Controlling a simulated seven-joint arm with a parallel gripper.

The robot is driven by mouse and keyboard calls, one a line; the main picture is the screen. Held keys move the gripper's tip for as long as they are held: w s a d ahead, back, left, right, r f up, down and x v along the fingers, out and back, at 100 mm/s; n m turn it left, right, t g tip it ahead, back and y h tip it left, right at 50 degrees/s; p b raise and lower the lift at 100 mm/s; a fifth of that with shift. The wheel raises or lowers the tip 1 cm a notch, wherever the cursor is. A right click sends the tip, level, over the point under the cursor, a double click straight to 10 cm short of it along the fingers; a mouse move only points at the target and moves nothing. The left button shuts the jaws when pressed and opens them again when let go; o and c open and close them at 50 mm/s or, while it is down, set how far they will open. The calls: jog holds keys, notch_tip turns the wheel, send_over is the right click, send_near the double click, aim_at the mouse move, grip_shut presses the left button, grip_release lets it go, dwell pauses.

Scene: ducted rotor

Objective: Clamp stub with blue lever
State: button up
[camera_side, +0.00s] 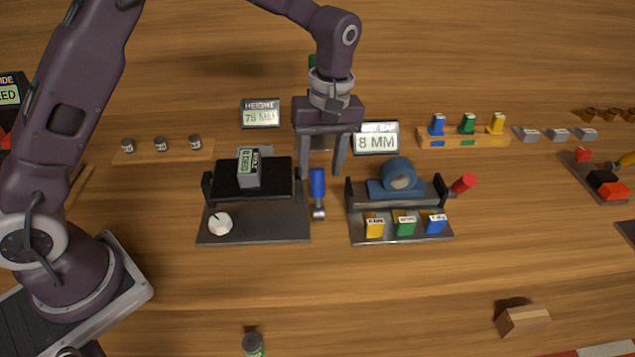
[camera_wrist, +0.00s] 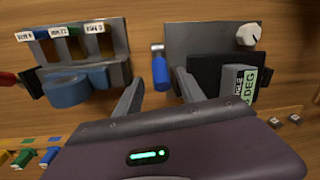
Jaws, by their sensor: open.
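The blue lever (camera_side: 317,183) stands at the right edge of the left fixture (camera_side: 275,231), its metal end toward the front. In the wrist view the blue lever (camera_wrist: 160,70) lies between my fingers. My gripper (camera_side: 321,172) is open and empty, pointing down at the lever's back end; the wrist view shows both fingertips (camera_wrist: 160,80) apart with the lever between them, contact unclear. The left fixture has a black block carrying a grey angle gauge (camera_side: 248,168) with a green display, and a white knob (camera_side: 220,223). I cannot clearly make out the stub.
The right fixture (camera_side: 365,236) holds a blue rounded part (camera_side: 396,177), coloured tabs and a red lever (camera_side: 463,184). Readouts say height (camera_side: 260,113) 76 MM and gap (camera_side: 377,138) 8 MM. A coloured-peg rack (camera_side: 463,142) stands behind right. The table in front is mostly clear.

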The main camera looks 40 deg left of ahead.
aim_at(319, 173)
jog(key=f, duration=0.5)
jog(key=shift+s+a, duration=0.15)
jog(key=shift+s, duration=0.05)
jog(key=shift+c, duration=0.5)
grip_shut()
dwell(0.6)
